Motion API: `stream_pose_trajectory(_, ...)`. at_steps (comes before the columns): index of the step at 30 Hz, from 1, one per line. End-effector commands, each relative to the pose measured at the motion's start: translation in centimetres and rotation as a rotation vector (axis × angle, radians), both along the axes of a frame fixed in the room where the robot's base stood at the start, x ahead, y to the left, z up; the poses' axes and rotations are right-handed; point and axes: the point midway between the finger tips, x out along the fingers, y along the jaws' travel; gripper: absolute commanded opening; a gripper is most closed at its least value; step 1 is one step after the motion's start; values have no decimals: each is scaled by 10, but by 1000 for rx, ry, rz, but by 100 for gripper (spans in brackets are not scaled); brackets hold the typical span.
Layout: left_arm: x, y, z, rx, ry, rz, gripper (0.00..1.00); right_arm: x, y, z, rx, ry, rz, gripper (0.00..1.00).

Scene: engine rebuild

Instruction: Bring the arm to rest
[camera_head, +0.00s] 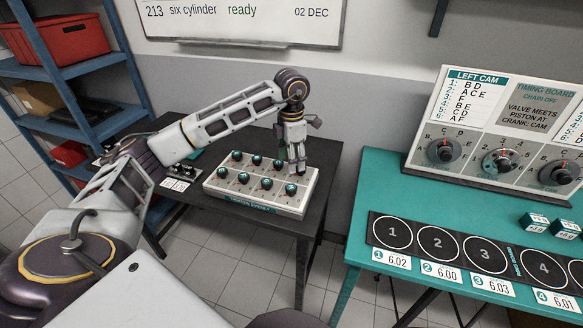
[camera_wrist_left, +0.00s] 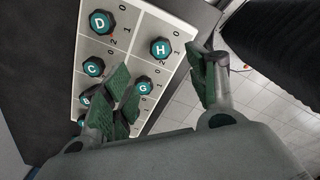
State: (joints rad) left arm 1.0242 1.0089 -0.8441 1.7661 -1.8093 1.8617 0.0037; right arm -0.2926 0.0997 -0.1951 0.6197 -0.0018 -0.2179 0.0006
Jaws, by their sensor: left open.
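My left gripper (camera_head: 292,160) is over the right end of a white panel box (camera_head: 240,198) with several dark knobs with teal caps, on the black table. The knob marked H (camera_wrist_left: 160,48) and the knob marked G (camera_wrist_left: 143,85) show near the fingers, and the knobs D (camera_wrist_left: 101,22) and C (camera_wrist_left: 93,66) lie to the left. The left finger hides part of the lower knobs. Whether the fingers touch the box I cannot tell. My right gripper is in neither view.
A teal table (camera_head: 365,215) on the right bears a board with dials (camera_head: 500,130) and a black strip with numbered circles (camera_head: 460,250). A blue shelf (camera_head: 75,85) with red bins (camera_head: 65,40) stands at the left. A whiteboard (camera_head: 240,20) hangs behind.

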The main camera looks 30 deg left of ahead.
Motion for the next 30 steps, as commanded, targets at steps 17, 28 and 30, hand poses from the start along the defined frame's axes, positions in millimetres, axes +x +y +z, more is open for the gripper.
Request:
stream_pose_trajectory(17, 0, 0, 9, 0, 0, 0, 58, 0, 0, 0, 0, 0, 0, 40)
stream_pose_trajectory(28, 1, -14, 3, -40, -8, -19, 58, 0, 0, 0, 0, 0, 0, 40)
stream_pose_trajectory(30, 2, -28, -1, -79, -17, -34, 58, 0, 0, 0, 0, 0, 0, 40)
